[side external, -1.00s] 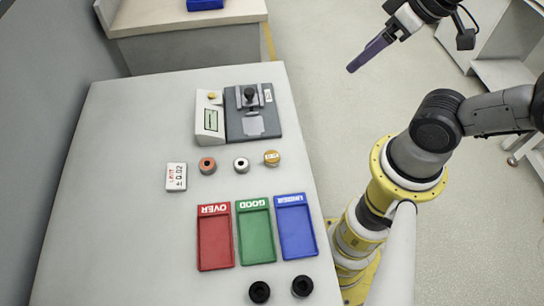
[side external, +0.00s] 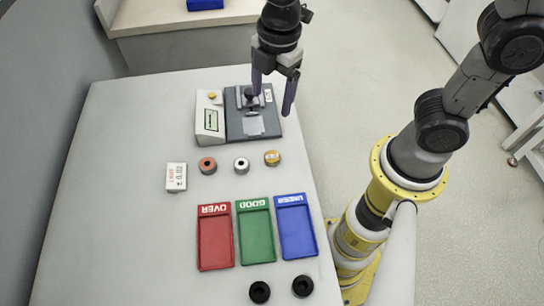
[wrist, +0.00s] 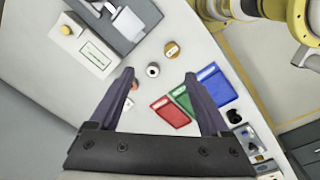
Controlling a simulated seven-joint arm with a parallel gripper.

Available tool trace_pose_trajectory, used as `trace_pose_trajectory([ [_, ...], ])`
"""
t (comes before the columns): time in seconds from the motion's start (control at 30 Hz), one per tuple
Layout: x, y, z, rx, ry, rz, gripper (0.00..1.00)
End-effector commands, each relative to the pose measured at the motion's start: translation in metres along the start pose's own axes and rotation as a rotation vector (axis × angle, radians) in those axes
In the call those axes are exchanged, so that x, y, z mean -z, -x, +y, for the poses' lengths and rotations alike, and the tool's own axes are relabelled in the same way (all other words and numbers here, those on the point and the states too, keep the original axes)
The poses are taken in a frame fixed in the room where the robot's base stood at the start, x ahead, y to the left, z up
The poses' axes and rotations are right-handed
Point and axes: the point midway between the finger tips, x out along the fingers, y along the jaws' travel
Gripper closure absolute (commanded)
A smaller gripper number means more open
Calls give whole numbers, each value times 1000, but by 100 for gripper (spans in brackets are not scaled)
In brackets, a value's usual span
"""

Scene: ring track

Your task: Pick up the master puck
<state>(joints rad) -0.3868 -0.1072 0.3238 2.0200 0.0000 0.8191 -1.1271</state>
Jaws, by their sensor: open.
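Three small pucks sit in a row on the grey table: an orange one (side external: 207,165), a silver one (side external: 241,164) and a gold one with a label on top (side external: 272,158). I cannot read which is marked master. In the wrist view the gold puck (wrist: 171,50) and the silver puck (wrist: 153,70) are clear; the orange puck (wrist: 134,84) is partly hidden by the left finger. My gripper (side external: 272,104) is open and empty, fingers pointing down, above the table's far right side near the gauge stand, apart from all pucks.
A dark gauge stand (side external: 267,127) and a white readout box (side external: 210,130) stand behind the pucks. Red (side external: 215,245), green (side external: 257,240) and blue (side external: 297,235) trays lie in front, with two black pucks (side external: 260,292) nearer. The table's left is clear.

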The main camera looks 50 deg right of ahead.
Motion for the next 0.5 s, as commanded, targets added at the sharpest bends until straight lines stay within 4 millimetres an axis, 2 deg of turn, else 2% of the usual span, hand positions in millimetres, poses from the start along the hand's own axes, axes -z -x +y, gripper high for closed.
trace_pose_trajectory([
  [0.03, 8, -12, -4, 33, 26, -14, 19],
  [0.1, 14, -23, -10, 65, 51, -28, 19],
  [0.2, 18, -31, -15, 83, 71, -36, 19],
  [0.33, 18, -46, -17, 85, 73, -37, 19],
  [0.5, 16, -79, -20, 86, 71, -38, 19],
])
